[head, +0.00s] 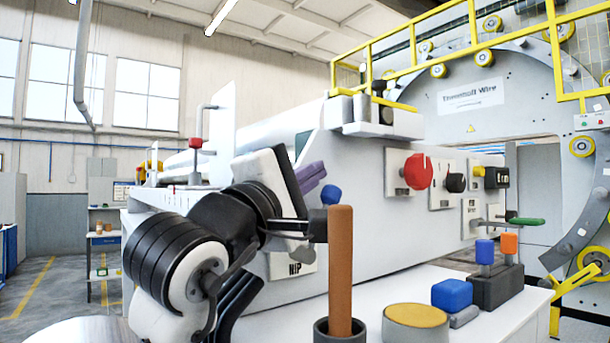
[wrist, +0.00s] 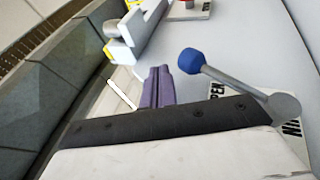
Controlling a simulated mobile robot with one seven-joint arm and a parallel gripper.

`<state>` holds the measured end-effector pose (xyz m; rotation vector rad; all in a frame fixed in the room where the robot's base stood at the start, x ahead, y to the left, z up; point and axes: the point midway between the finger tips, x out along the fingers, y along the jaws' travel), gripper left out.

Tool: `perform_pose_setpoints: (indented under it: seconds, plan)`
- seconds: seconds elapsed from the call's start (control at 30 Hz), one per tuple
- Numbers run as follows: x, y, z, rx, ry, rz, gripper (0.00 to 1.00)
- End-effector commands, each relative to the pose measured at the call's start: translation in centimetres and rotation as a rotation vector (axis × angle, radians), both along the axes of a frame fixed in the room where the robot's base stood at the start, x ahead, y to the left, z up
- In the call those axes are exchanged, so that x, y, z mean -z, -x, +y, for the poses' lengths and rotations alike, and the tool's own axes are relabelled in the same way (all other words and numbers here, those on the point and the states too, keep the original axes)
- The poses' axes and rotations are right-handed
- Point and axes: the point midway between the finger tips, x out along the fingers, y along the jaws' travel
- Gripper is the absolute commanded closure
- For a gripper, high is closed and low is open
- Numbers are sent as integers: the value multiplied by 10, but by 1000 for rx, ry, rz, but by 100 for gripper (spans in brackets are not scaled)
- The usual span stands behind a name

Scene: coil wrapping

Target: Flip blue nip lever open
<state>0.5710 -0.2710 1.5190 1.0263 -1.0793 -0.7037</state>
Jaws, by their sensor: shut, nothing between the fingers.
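The nip lever has a blue knob (head: 331,194), which shows just right of my gripper in the head view. In the wrist view the blue knob (wrist: 191,61) sits on a grey rod (wrist: 235,81) that runs down right to a round pivot (wrist: 285,105). A NIP label (head: 296,268) is partly hidden by my arm, and part of an "OPEN" marking shows beside the rod. My gripper (head: 316,170) has purple fingers, shut and empty. In the wrist view the fingers (wrist: 159,72) are left of the knob, with a gap between them in the picture.
A brown cylinder (head: 340,265) stands upright in a dark cup in front of the panel. A yellow-topped round container (head: 415,322), a blue block (head: 452,294) and a dark stand (head: 496,287) sit on the white table. A red knob (head: 418,172) and a green handle (head: 526,221) are further right.

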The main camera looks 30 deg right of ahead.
Motion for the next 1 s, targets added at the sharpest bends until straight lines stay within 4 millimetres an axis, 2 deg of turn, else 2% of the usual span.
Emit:
perform_pose_setpoints:
  seconds: [0.57,0.67,1.0]
  plan:
    - [3,2,4,0,1,0,100]
    - [5,6,15,0,3,-1,100]
    - [4,33,84,-2,2,-2,100]
